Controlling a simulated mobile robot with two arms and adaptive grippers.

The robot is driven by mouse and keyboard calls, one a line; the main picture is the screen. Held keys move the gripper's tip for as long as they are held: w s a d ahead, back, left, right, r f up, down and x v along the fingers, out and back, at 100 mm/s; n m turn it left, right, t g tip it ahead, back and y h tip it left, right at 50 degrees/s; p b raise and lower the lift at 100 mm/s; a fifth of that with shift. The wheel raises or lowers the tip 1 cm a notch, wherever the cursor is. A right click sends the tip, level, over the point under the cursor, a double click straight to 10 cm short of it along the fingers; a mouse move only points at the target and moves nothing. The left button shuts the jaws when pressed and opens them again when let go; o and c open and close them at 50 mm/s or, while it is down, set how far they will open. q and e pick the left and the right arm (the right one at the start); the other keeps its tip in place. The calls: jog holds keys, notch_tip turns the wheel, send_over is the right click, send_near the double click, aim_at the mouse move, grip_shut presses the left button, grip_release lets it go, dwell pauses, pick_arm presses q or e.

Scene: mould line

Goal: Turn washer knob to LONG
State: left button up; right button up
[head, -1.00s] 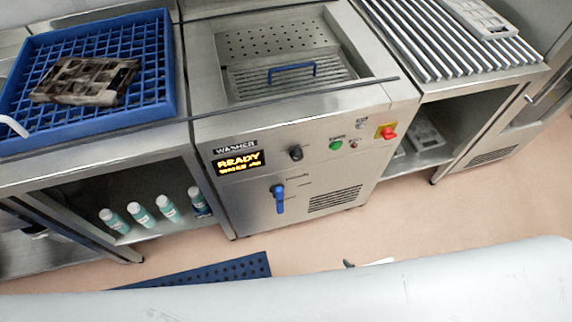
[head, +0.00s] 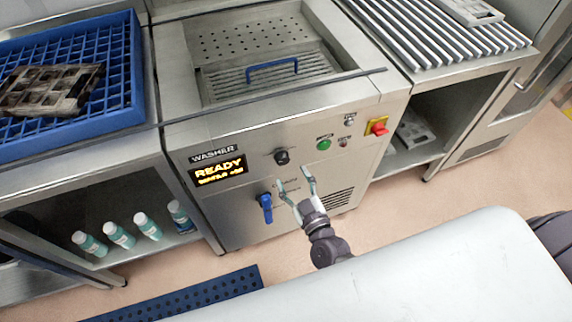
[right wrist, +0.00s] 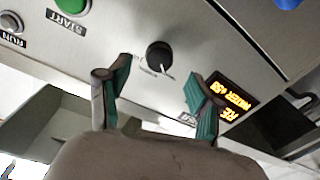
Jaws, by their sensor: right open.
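The washer (head: 250,120) is a steel machine with a lit READY display (head: 218,170) on its front panel. Its black round knob (head: 281,157) sits right of the display; it also shows in the right wrist view (right wrist: 159,55), with a pale pointer line. The label marks around the knob are too small to read. My right gripper (head: 296,182) is open and empty just below the knob in the head view. In the right wrist view its two green-padded fingertips (right wrist: 155,82) stand apart, with the knob between and beyond them. My left gripper is not in view.
A blue lever (head: 265,207) hangs below the knob. A green start button (head: 324,144) and a red-on-yellow switch (head: 377,127) are to the right. A blue rack (head: 125,75) holds a dirty mould at left. Several bottles stand on the shelf below it.

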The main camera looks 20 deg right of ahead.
aim_at(284, 162)
jog(key=w, duration=0.4)
jog(key=shift+w+a, duration=0.2)
jog(key=shift+w, duration=0.2)
jog(key=c, duration=1.2)
jog(key=shift+o, duration=0.2)
